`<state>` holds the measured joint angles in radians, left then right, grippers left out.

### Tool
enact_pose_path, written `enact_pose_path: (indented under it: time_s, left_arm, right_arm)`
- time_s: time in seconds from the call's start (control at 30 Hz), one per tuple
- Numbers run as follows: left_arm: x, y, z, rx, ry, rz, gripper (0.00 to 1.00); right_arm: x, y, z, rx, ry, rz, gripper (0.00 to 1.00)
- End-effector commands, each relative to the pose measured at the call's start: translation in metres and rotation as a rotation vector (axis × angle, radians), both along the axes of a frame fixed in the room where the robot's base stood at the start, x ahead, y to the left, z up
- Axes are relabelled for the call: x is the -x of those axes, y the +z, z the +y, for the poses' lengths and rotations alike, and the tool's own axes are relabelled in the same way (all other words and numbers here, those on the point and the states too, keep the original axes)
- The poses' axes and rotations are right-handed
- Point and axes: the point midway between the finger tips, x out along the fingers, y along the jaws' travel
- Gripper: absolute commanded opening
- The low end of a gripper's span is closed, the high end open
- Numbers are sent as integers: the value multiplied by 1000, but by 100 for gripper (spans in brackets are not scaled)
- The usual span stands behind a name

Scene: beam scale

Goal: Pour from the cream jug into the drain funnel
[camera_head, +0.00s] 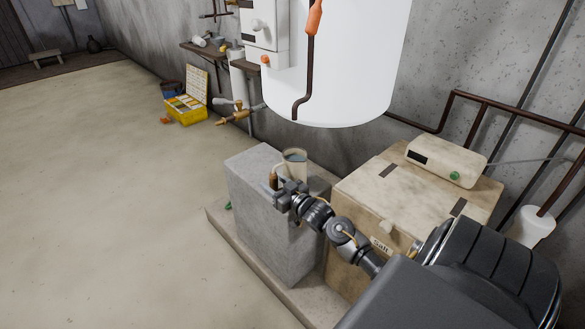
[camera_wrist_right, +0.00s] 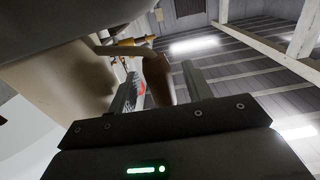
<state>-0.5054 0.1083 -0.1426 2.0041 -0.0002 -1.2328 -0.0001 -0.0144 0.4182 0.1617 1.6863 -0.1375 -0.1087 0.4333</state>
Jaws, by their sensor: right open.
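The cream jug (camera_head: 295,158) stands upright on a grey block (camera_head: 262,165), and liquid shows inside its open top. Its brown grip (camera_head: 272,180) sticks out toward my right gripper (camera_head: 281,188). In the right wrist view the cream body (camera_wrist_right: 80,85) is at the left, and the brown grip (camera_wrist_right: 157,78) is between the two spread fingers (camera_wrist_right: 160,92). My right gripper is open around the grip; whether a finger touches it I cannot tell. A white tapered vessel (camera_head: 531,228) at the far right may be the drain funnel, but I cannot be sure. My left gripper is not in view.
A beige salt box (camera_head: 365,200) stands right of the block, with a cream device (camera_head: 446,160) on top. A large white tank (camera_head: 345,75) hangs above and behind the jug. A yellow case (camera_head: 187,108) lies on the floor. The floor at left is clear.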

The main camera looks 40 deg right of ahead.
Motion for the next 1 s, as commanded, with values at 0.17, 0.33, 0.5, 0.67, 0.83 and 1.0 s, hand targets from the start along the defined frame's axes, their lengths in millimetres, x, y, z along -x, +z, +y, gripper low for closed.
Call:
enact_pose_path:
  time_s: [0.17,0.33,0.5,0.67,0.83,1.0]
  left_arm:
    - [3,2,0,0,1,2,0]
    - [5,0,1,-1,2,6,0]
    - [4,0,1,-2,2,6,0]
    - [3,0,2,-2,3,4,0]
    - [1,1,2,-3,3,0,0]
    - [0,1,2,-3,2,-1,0]
  right_arm:
    - [-4,0,0,1,0,1,50]
    - [-4,0,0,1,0,1,42]
    - [-4,0,0,0,0,1,20]
    - [-4,0,0,0,0,1,0]
    - [-4,1,0,1,0,-2,0]
    - [-4,2,0,1,0,-2,0]
